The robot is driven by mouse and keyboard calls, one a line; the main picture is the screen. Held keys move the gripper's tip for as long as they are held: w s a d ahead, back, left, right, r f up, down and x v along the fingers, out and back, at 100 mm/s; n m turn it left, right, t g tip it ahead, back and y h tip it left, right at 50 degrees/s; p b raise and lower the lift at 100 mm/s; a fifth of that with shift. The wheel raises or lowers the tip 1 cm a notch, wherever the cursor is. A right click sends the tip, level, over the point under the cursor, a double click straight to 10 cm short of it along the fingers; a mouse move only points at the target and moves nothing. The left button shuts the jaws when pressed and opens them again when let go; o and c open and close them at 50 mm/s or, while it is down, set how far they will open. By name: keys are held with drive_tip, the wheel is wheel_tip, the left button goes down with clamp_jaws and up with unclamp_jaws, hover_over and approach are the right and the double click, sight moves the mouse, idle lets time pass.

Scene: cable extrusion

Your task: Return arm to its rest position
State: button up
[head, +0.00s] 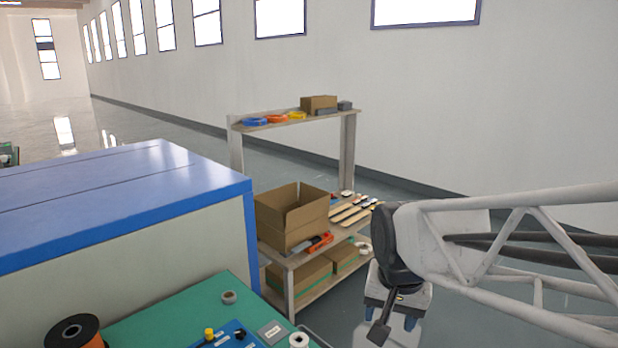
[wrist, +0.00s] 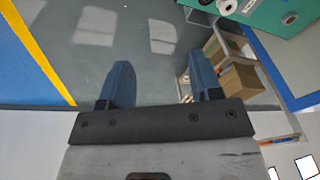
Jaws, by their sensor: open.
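My gripper (head: 391,322) hangs at the lower right of the head view, at the end of my pale lattice arm. Its blue fingers point down over the floor. The gripper is open and empty, and touches nothing that I can see. It is to the right of the wooden shelf unit (head: 290,285) in the head view.
An open cardboard box (head: 292,218) stands on the shelf unit, with cable coils (head: 277,119) on its top board. A green table (head: 170,310) with a copper-coloured spool (head: 78,332) is at lower left, beside a blue-topped machine (head: 120,185). Floor beyond is clear.

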drive_tip(key=s+d+n, duration=0.3)
drive_tip(key=s+d, duration=0.1)
drive_tip(key=s, duration=0.6)
drive_tip(key=shift+s+d+t, duration=0.25)
drive_tip(key=shift+d+t, duration=0.05)
drive_tip(key=shift+d, duration=0.1)
